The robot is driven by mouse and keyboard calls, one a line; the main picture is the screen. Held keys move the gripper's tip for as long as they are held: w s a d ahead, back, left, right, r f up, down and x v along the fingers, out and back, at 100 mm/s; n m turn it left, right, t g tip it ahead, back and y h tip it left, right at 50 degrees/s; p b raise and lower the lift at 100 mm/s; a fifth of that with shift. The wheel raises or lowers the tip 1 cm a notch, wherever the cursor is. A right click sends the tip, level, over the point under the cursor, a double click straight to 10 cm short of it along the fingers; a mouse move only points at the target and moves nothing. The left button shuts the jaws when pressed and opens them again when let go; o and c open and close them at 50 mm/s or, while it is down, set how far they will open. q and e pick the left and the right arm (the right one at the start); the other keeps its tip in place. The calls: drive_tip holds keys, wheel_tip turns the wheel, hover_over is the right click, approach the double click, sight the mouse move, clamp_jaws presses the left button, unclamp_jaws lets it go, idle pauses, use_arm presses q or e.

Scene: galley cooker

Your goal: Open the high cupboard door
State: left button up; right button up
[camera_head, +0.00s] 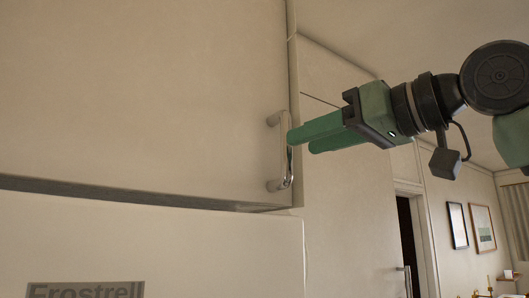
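The high cupboard door (140,90) is a large cream panel at the upper left, and it looks closed. My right gripper (302,142) comes in from the right with two green fingers pointing left. The tip of the upper finger overlaps the middle of the handle in the picture; I cannot tell whether it touches. The lower finger's tip is a little right of the bar. The gap between the fingers is hard to judge. My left gripper is not in view.
Below the door is a dark gap and a white appliance front (200,240) lettered "Frostrell". A tall cream panel (340,220) stands right of the cupboard. Farther right are a doorway (408,240) and framed pictures (482,228) on a wall.

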sight(289, 170)
drive_tip(key=p+x, duration=0.3)
drive_tip(key=x, duration=0.3)
drive_tip(key=shift+r, duration=0.15)
drive_tip(key=shift+a, duration=0.1)
drive_tip(key=shift+s, duration=0.15)
drive_tip(key=shift+c, duration=0.3)
drive_tip(key=shift+s+d, duration=0.1)
drive_tip(key=shift+d, duration=0.25)
clamp_jaws()
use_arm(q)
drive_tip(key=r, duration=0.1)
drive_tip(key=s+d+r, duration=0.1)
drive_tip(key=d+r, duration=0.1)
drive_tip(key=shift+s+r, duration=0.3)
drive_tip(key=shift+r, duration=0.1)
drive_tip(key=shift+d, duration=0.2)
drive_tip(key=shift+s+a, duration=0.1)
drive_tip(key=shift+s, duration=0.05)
